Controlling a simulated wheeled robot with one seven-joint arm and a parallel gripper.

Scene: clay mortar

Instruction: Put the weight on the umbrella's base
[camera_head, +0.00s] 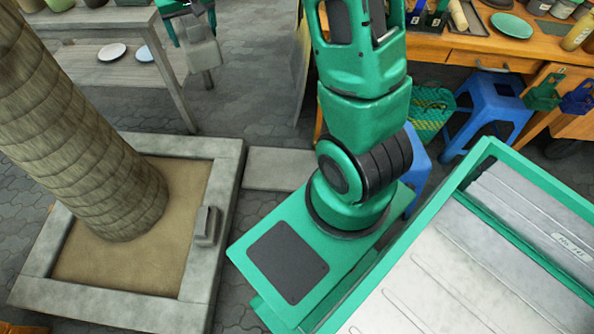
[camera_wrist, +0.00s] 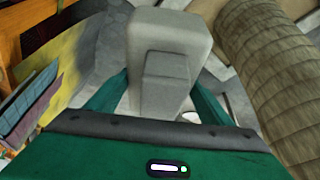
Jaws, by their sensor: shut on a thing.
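The weight (camera_wrist: 170,40) is a grey, block-like piece with a smaller raised block on its face. In the wrist view it fills the upper middle, between the two green fingers of my gripper (camera_wrist: 160,98), which is shut on it. In the head view my gripper (camera_head: 190,14) is at the top left, partly cut off by the frame edge, and the grey weight (camera_head: 204,55) hangs below it, clear of the floor. I cannot make out the umbrella or its base in either view.
A trunk (camera_head: 80,130) stands in a stone-edged planter (camera_head: 228,190), with a small grey block (camera_head: 207,226) on its rim. Behind are a grey bench (camera_head: 80,22), a wooden workbench (camera_head: 460,45) and a blue stool (camera_head: 490,100). Grey paving (camera_head: 250,105) is open between them.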

